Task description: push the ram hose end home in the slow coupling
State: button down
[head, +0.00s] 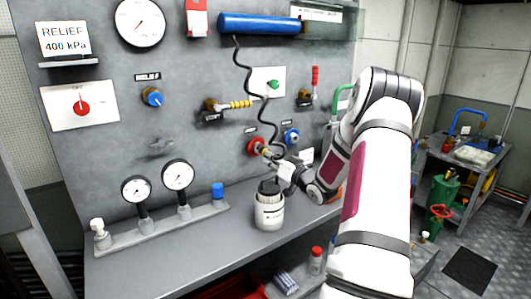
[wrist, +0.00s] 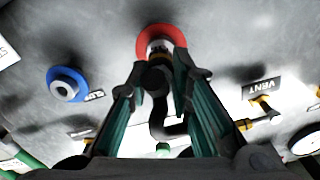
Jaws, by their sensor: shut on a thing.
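My gripper (wrist: 160,78) is shut on the hose end (wrist: 157,80), a dark fitting at the black hose. In the wrist view the hose end lines up with the red-ringed coupling (wrist: 175,36) and a metal part shows between them. I cannot tell how deep it sits. The black coiled ram hose (head: 243,67) hangs from the blue ram cylinder (head: 260,23) down to my gripper. The blue-ringed coupling (head: 291,136) is to the right of the red one and looks empty.
A white canister (head: 269,211) stands on the bench below my gripper. Two small gauges on a manifold (head: 160,221) stand to the left. Brass valves with yellow (head: 240,104) and red (head: 315,77) handles stick out of the panel above the couplings.

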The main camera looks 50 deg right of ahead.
jog(key=shift+s+d+f+p, duration=0.1)
jog(key=shift+s+p, duration=0.1)
jog(key=shift+s, duration=0.2)
jog(key=shift+s+f+p, duration=0.1)
jog(key=shift+s+p, duration=0.05)
jog(key=shift+s, duration=0.2)
jog(key=shift+s+a+r, duration=0.1)
jog(key=shift+s+a, duration=0.1)
jog(key=shift+s, duration=0.05)
jog(key=shift+s+a+p, duration=0.15)
jog(key=shift+s+p, duration=0.15)
jog(key=shift+p, duration=0.15)
jog(key=p+v, duration=0.2)
jog(key=v, duration=0.2)
dwell(0.4)
